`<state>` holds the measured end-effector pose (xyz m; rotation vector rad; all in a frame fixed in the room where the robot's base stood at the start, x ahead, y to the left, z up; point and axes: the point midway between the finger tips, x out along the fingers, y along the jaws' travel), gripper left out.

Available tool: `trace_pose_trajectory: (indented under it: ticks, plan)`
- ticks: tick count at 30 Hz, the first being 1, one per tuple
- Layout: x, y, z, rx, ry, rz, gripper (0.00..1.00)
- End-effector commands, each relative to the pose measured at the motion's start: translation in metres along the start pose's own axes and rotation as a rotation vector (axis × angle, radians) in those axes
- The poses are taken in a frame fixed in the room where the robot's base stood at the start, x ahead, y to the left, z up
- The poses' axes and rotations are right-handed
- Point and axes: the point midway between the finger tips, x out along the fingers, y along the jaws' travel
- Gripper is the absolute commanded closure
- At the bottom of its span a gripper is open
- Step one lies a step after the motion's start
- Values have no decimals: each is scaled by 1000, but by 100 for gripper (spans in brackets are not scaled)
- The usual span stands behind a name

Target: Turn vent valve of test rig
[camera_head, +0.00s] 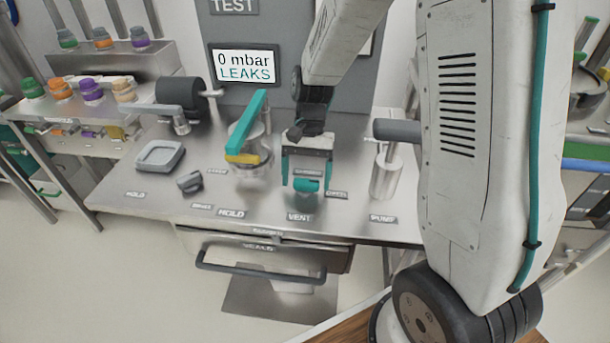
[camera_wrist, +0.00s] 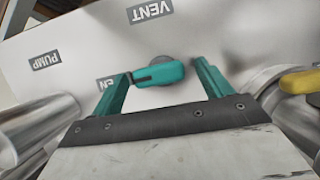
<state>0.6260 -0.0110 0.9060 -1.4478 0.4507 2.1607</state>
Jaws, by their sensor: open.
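The vent valve has a small teal handle (camera_head: 307,185) on the steel bench, just behind the VENT label (camera_head: 300,217). In the wrist view the handle (camera_wrist: 158,74) lies crosswise on a round grey hub (camera_wrist: 176,61). My gripper (camera_head: 306,178) has teal fingers and is open over the valve. In the wrist view my gripper (camera_wrist: 162,71) has one finger near each end of the handle. The left finger overlaps the handle's end; I cannot tell whether they touch. A small label (camera_wrist: 103,83) is partly hidden behind the left finger.
A tall teal lever (camera_head: 248,122) with a yellow part stands left of my gripper. A dark knob (camera_head: 190,182) is farther left. A steel cylinder (camera_head: 386,175) by the PUMP label stands right. The display (camera_head: 245,65) reads "0 mbar LEAKS". A drawer (camera_head: 262,250) is below.

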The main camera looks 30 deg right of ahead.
Motion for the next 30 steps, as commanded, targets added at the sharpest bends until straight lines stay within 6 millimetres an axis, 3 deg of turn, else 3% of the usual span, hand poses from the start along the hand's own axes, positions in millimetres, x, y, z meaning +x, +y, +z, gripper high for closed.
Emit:
trace_pose_trajectory:
  ticks: [5, 18, 30]
  plan:
    - [-8, 0, 0, 0, 2, -1, 22]
    - [-73, -1, -1, -1, 2, -1, 22]
    - [-78, -1, -1, 0, 0, 0, 22]
